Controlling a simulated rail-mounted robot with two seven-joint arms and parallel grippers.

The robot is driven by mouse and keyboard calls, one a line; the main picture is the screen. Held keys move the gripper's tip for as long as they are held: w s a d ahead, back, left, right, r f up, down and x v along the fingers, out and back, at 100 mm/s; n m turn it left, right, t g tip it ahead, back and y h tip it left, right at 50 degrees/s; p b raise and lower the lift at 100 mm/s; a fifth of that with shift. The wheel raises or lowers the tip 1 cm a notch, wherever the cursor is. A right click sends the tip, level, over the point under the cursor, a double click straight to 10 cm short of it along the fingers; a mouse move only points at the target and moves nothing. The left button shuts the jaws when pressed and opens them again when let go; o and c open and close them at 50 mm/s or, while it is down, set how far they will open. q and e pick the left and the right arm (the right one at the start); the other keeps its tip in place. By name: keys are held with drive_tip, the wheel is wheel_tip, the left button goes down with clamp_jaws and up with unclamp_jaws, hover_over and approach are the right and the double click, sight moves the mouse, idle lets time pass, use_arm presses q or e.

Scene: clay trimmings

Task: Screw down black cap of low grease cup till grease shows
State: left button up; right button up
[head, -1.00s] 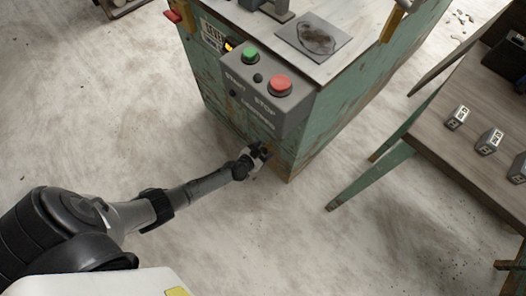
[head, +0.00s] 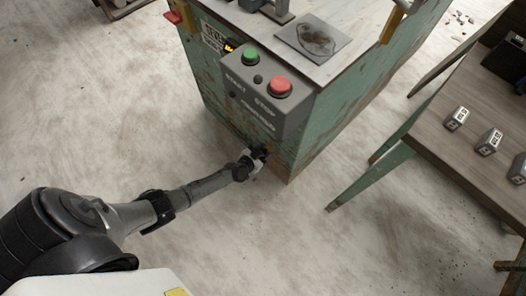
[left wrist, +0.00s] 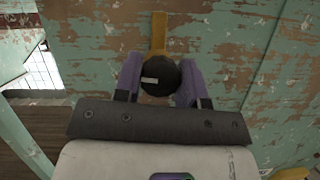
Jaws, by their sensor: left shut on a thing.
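The black cap (left wrist: 160,78) of the low grease cup shows in the left wrist view as a dark round knob with a small pale mark on its face. A brass-yellow piece (left wrist: 159,30) rises behind it against the worn green cabinet side. My left gripper (left wrist: 161,84) has one purple-padded finger on each side of the cap and is shut on it. In the head view my left gripper (head: 260,153) is low at the cabinet's corner, and the cap is mostly hidden there. No grease can be made out. My right gripper is not in view.
The green cabinet (head: 318,135) carries a grey control box (head: 268,100) with a green button (head: 250,56) and a red button (head: 279,87) above my left gripper. A wooden table (head: 475,150) with small labelled blocks stands at right. The floor at left is clear.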

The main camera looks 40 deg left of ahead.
use_arm(q)
drive_tip(key=shift+r+m+y+p, duration=0.15)
drive_tip(key=shift+m+y+p, duration=0.25)
drive_tip(key=shift+p, duration=0.5)
drive_tip(key=shift+d+m+y+p, duration=0.1)
drive_tip(key=shift+m+y+p, duration=0.2)
drive_tip(key=shift+m+p, duration=0.35)
drive_tip(key=shift+m+y+p, duration=0.4)
drive_tip(key=shift+m+y, duration=0.1)
drive_tip(key=shift+m, duration=0.15)
drive_tip(key=shift+f+m+t+y, duration=0.25)
drive_tip(key=shift+m+t+y, duration=0.25)
drive_tip(key=shift+m, duration=0.4)
drive_tip(key=shift+f+m+t+y+b, duration=0.15)
drive_tip(key=shift+m+t+y+b, duration=0.35)
drive_tip(key=shift+m, duration=0.6)
drive_tip(key=shift+m+y+b, duration=0.5)
drive_tip(key=shift+m, duration=0.6)
drive_tip(key=m+t+b, duration=0.1)
drive_tip(key=m+b, duration=0.1)
drive_tip(key=m, duration=0.1)
drive_tip(key=shift+f+t+y, duration=0.1)
drive_tip(key=shift+t+y, duration=0.2)
drive_tip(key=shift+y, duration=0.1)
drive_tip(key=shift+m+t+b, duration=0.3)
drive_tip(key=shift+m+b, duration=0.3)
drive_tip(key=shift+m, duration=0.2)
